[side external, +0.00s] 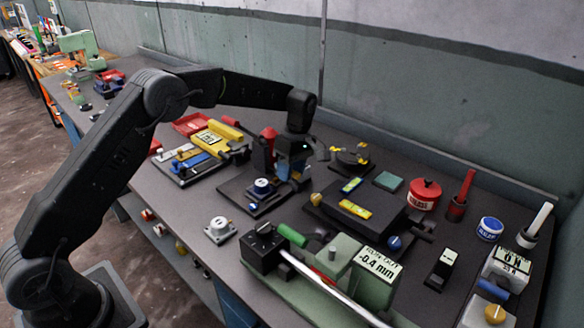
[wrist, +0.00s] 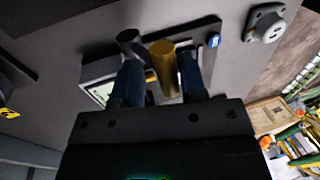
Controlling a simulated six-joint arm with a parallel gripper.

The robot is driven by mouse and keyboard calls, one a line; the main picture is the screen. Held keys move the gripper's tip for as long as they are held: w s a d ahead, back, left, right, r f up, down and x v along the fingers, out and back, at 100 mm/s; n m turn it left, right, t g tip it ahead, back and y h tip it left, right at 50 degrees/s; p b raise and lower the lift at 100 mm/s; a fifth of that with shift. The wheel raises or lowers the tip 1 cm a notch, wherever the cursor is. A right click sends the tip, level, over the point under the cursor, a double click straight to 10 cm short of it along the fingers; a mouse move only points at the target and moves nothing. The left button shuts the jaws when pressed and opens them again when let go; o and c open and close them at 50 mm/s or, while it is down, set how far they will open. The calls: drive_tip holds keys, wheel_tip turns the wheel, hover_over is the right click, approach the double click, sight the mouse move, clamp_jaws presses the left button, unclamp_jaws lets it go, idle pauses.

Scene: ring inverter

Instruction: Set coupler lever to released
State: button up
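My gripper (side external: 291,168) points down over a dark base plate in the middle of the bench in the side view. In the wrist view my gripper (wrist: 159,88) has its two dark blue fingers apart. A brass-coloured upright cylinder (wrist: 163,58) shows between them, nearer the right finger; I cannot tell whether they touch it. A black round-topped post (wrist: 128,37) stands just left of it. No readable label marks the coupler lever, so I cannot tell which part it is. In the side view my gripper hides the brass cylinder.
A grey knob unit (side external: 220,230) stands near the front edge. A red post (side external: 268,138) rises close behind.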

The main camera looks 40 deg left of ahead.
drive_tip(key=shift+w+r, duration=0.1)
drive_tip(key=shift+r, duration=0.1)
drive_tip(key=v, duration=1.3)
drive_tip(key=shift+r, duration=0.35)
